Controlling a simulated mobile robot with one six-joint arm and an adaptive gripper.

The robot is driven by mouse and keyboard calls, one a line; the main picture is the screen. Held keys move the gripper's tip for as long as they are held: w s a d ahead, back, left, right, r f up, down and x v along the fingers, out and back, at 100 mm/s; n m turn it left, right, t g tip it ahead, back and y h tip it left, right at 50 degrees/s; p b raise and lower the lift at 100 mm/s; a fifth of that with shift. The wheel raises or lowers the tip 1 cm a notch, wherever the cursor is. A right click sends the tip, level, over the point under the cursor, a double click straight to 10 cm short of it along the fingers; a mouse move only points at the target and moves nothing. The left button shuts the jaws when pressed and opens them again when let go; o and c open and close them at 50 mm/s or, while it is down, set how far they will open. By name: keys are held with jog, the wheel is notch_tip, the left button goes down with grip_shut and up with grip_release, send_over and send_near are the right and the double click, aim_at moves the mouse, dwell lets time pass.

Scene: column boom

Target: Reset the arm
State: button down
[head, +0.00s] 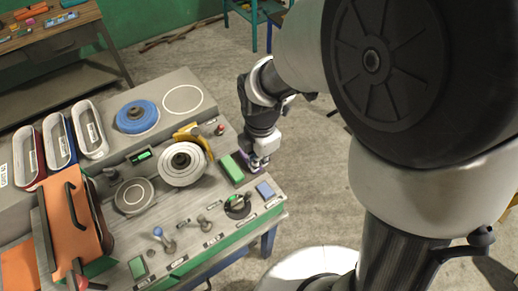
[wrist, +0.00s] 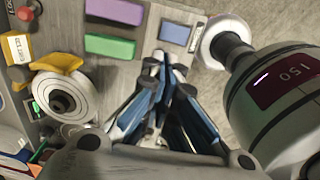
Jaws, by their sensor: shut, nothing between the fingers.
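My gripper (head: 259,163) hangs low over the right edge of the grey workbench (head: 190,232) in the head view, fingers down. In the wrist view my gripper (wrist: 172,72) has its blue-sided fingers brought together with nothing between them. A green block (head: 232,168) lies just left of the gripper, and a blue block (head: 265,189) lies in front of it. A purple block is mostly hidden by the gripper in the head view; in the wrist view this purple block (wrist: 115,10) lies beyond the green block (wrist: 110,45), apart from the fingers.
The bench holds a white round wheel (head: 182,163), a blue disc (head: 137,116), a yellow part (head: 194,136), small levers (head: 163,238), several trays (head: 90,129) and an orange box (head: 72,215). Another table (head: 50,42) stands at the back left. Concrete floor right of the bench is open.

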dwell(0.4)
jog(key=s+d+r+m+t+b, duration=0.2)
jog(key=s+d+m+b, duration=0.3)
jog(key=m, duration=0.7)
jog(key=s+d+r+m+t+b, duration=0.2)
jog(key=s+d+r+m+b, duration=0.2)
jog(key=m, duration=0.8)
jog(key=s+d+b, duration=0.2)
jog(key=s+d, duration=0.2)
jog(key=d, duration=0.1)
jog(key=shift+s+m, duration=0.35)
jog(key=shift+m, duration=0.05)
